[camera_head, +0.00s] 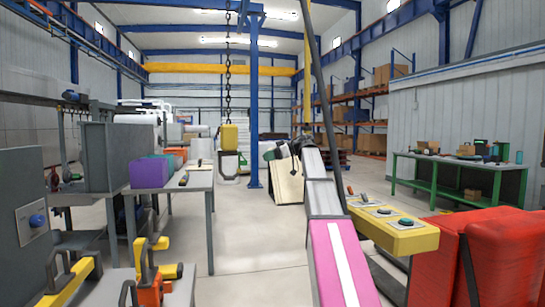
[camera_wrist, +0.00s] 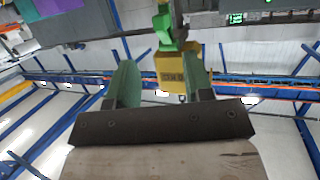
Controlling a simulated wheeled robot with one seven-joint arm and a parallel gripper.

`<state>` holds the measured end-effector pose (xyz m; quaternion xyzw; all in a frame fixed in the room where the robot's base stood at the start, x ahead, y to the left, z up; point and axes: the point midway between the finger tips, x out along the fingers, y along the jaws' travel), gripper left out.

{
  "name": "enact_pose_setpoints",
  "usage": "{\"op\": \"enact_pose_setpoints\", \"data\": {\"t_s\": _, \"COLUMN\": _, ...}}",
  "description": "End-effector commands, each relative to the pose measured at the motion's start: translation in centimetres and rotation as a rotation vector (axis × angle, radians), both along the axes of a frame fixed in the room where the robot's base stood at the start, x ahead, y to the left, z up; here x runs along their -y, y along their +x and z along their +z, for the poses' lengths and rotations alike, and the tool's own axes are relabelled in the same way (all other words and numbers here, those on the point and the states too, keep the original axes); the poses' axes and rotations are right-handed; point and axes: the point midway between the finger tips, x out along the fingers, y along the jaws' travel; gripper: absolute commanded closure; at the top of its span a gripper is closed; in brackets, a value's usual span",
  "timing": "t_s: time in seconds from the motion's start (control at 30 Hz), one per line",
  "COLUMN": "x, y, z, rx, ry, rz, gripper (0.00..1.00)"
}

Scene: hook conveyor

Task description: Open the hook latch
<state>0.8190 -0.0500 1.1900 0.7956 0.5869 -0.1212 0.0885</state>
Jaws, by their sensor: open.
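A yellow hook block (camera_head: 229,137) hangs on a dark chain in the middle of the head view. It also shows beyond my fingers in the wrist view (camera_wrist: 172,72), which looks upside down. A green hook-like part (camera_wrist: 165,28) joins the block there; its latch is too small to make out. My gripper (camera_head: 270,154) is right of and slightly below the block in the head view. In the wrist view my gripper (camera_wrist: 160,80) has its two green fingers spread, with the block seen between them. I see no contact; the distance is hard to tell.
A grey table (camera_head: 198,180) with a purple bin (camera_head: 150,172) stands at left. A yellow button panel (camera_head: 395,232) and a red object (camera_head: 485,255) are at front right. A green workbench (camera_head: 455,172) stands at the right wall. Floor around the middle is fairly clear.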

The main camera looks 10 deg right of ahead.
Motion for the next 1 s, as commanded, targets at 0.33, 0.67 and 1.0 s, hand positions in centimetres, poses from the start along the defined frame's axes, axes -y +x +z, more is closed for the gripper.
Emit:
{"op": "enact_pose_setpoints", "data": {"t_s": 0.33, "x": -3.4, "y": 1.0, "z": -1.1, "rx": 0.001, "ry": 0.0, "rz": 0.001, "gripper": 0.53}}
{"op": "enact_pose_setpoints", "data": {"t_s": 0.67, "x": -6.4, "y": 2.0, "z": -2.1, "rx": 0.001, "ry": 0.001, "rz": 0.001, "gripper": 0.53}}
{"op": "enact_pose_setpoints", "data": {"t_s": 1.0, "x": -8.3, "y": 2.6, "z": -2.7, "rx": 0.001, "ry": 0.001, "rz": 0.0, "gripper": 0.53}}
